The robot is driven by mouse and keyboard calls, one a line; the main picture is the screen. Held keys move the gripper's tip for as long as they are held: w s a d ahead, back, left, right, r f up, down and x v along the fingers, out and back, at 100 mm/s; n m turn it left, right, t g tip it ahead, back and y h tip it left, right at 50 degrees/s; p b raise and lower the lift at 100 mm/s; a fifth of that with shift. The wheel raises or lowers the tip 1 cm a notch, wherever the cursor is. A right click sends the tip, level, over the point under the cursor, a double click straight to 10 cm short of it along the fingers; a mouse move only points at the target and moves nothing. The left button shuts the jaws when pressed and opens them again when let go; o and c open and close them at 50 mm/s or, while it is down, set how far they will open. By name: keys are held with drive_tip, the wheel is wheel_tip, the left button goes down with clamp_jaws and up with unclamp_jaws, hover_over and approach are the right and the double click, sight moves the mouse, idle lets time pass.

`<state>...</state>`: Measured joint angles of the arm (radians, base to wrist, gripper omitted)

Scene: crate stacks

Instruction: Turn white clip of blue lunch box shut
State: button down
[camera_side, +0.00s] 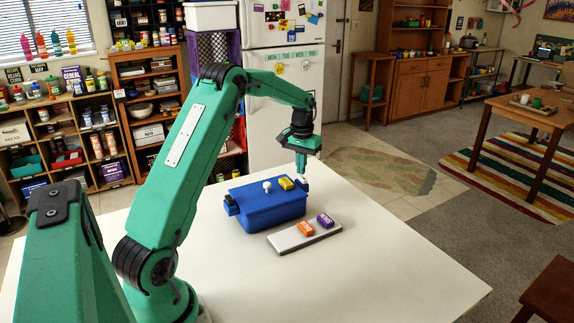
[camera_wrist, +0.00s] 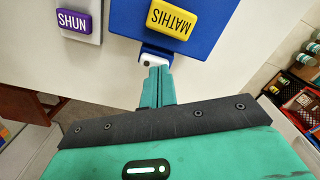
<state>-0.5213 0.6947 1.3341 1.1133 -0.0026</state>
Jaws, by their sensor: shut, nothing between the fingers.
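The blue lunch box (camera_side: 262,213) stands on the white table with its lid on. A white knob (camera_side: 267,186) and a yellow tag (camera_side: 286,183) reading MATHIS are on the lid; the tag shows in the wrist view (camera_wrist: 172,18). The white clip (camera_wrist: 153,59) sits at the box edge by a blue bracket, and in the side view (camera_side: 305,181) it is small at the box's right end. My gripper (camera_side: 301,173) is shut and empty, pointing down at that end. In the wrist view its fingertips (camera_wrist: 158,70) are right at the clip, partly covering it; contact is unclear.
A pale slab (camera_side: 292,239) in front of the box carries an orange tag (camera_side: 306,229) and a purple tag (camera_side: 325,219) reading SHUN. A dark blue part (camera_side: 230,206) juts from the box's left end. The table (camera_side: 390,270) is clear to the right and front.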

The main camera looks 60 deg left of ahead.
drive_tip(key=shift+f, duration=0.45)
drive_tip(key=shift+r, duration=0.2)
idle(0.5)
drive_tip(key=shift+w, duration=0.45)
drive_tip(key=shift+w+a, duration=0.1)
drive_tip(key=shift+w, duration=0.25)
drive_tip(key=shift+w+a, duration=0.15)
drive_tip(key=shift+w, duration=0.65)
drive_tip(key=shift+f, duration=0.55)
idle(0.7)
